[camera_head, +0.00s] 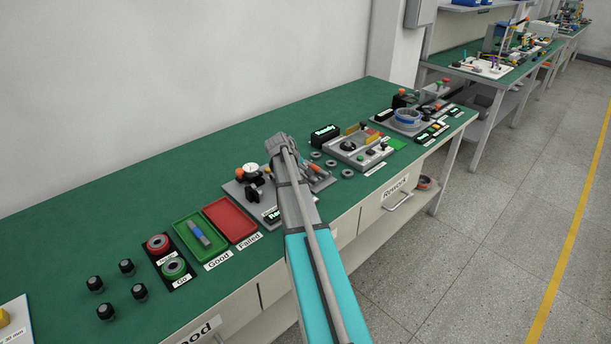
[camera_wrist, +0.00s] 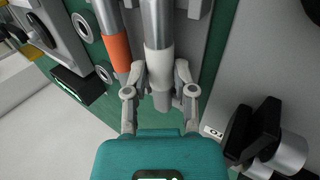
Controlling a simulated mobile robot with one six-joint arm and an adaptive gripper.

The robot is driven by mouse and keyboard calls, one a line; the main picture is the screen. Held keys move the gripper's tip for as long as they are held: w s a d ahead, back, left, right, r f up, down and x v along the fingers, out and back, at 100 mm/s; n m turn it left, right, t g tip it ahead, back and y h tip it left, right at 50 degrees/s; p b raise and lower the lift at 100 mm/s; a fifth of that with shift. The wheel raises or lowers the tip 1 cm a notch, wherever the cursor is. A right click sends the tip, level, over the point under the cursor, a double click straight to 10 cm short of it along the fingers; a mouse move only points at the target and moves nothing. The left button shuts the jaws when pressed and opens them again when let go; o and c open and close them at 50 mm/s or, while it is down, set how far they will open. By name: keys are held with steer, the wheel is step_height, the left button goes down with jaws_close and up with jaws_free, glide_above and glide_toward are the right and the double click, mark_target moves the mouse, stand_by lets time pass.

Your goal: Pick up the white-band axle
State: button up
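The white-band axle (camera_wrist: 159,66) is a grey metal rod with a white band near its lower end, in the wrist view. My gripper (camera_wrist: 160,72) has one finger on each side of the white band, with no clear gap to it. It looks shut on the band. An orange-band axle (camera_wrist: 118,52) lies parallel just to the left. In the head view my gripper is hidden behind my own arm over the grey fixture area. Orange axle parts (camera_head: 316,168) show to its right, but I cannot make out the white band there.
A dial gauge stand (camera_head: 250,170) is left of my arm. The red tray (camera_head: 231,220) is empty; the green tray (camera_head: 200,236) holds a blue-banded axle. Grey rings (camera_head: 331,163) and a fixture plate (camera_head: 358,148) lie to the right. Black knobs (camera_head: 127,266) stand at the left.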

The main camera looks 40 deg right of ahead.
mark_target(303, 174)
jaws_close()
steer(key=shift+r, duration=0.1)
step_height(303, 174, up, 3)
steer(key=p, duration=0.3)
steer(key=shift+r, duration=0.1)
steer(key=s+a+r+p, duration=0.2)
steer(key=s+r+p, duration=0.7)
steer(key=s, duration=0.4)
steer(key=shift+s+r+p, duration=0.3)
steer(key=shift+s+p, duration=0.1)
steer(key=shift+p, duration=0.1)
steer(key=shift+a, duration=0.15)
